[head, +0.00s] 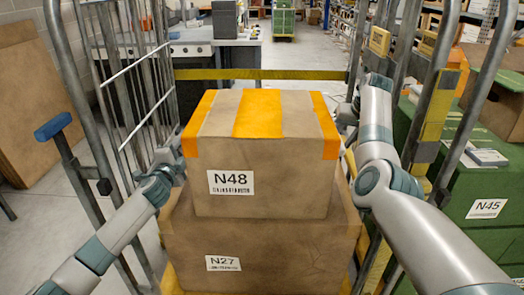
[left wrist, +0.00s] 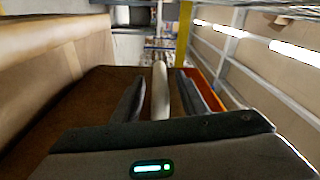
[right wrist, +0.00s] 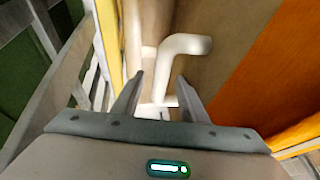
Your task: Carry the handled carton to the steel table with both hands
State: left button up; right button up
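The handled carton (head: 259,178), labelled N48 with orange tape bands, sits on a larger carton (head: 250,252) labelled N27 inside a wheeled cage. My left gripper (head: 174,158) is at the carton's left side. In the left wrist view its open fingers stand on either side of a pale handle (left wrist: 160,88), with gaps showing. My right gripper (head: 346,118) is at the carton's right side. In the right wrist view its fingers are open, and a white bent handle (right wrist: 184,46) lies just ahead of and between them. A grey-topped table (head: 186,50) stands beyond the cage at the back left.
Cage bars (head: 88,125) rise close on both sides. A yellow strap or bar (head: 262,74) crosses behind the carton. A green unit labelled N45 (head: 487,185) stands at the right. A large board (head: 32,105) leans at the left. The aisle floor (head: 296,50) beyond is clear.

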pick_arm(q)
jog(key=shift+w+d, duration=0.15)
jog(key=shift+w, duration=0.8)
pick_arm(e)
jog(key=shift+x, duration=1)
pick_arm(q)
grip_shut()
pick_arm(e)
grip_shut()
pick_arm(q)
jog(key=shift+r, duration=0.15)
pick_arm(e)
jog(key=shift+r, duration=0.25)
